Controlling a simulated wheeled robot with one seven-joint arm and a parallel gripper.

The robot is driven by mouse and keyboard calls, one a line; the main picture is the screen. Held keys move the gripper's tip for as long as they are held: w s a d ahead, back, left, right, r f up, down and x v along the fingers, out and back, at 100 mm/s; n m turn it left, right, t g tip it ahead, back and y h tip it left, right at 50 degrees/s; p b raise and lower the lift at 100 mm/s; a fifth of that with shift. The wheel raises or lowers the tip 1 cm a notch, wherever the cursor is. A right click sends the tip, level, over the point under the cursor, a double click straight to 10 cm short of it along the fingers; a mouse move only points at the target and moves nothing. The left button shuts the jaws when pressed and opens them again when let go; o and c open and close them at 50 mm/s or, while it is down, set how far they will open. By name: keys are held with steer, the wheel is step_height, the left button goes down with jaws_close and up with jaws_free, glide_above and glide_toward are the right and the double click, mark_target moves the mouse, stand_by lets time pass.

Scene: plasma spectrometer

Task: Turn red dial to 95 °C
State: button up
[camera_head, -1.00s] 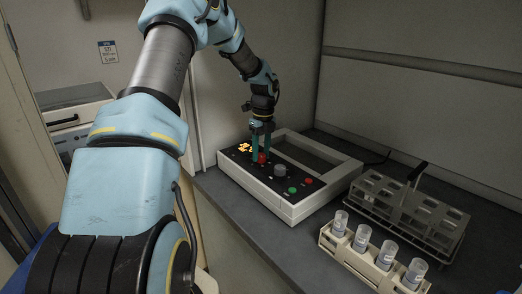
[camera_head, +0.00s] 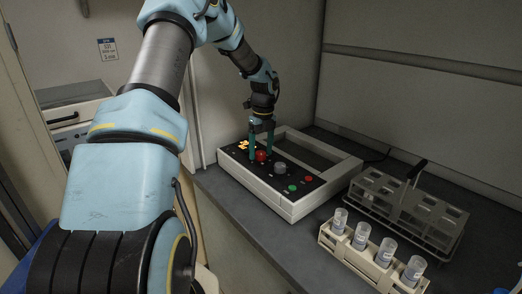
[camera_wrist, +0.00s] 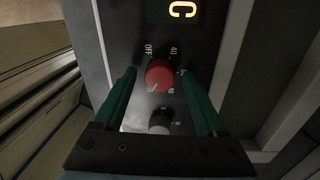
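The red dial (camera_head: 261,155) sits on the black panel of a white heater device (camera_head: 293,212). In the wrist view the red dial (camera_wrist: 159,74) shows with white markings around it, among them OFF and 40; the others are hard to read. A lit orange display (camera_wrist: 182,9) is cut off at the top and shows a C. My gripper (camera_head: 261,152) points down over the panel with its green fingers apart. In the wrist view my gripper (camera_wrist: 157,75) has one finger on each side of the dial, with gaps between; the fingers do not appear to touch it.
A grey knob (camera_head: 280,169), a green button (camera_head: 293,190) and a red button (camera_head: 309,179) are on the same panel. A rack with several capped tubes (camera_head: 361,237) and a metal rack (camera_head: 409,208) stand to the right. A wall is behind.

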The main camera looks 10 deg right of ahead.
mark_target(263, 152)
step_height(263, 152, up, 11)
steer(key=b, duration=0.3)
steer(key=shift+d, duration=0.3)
steer(key=shift+w+f, duration=0.1)
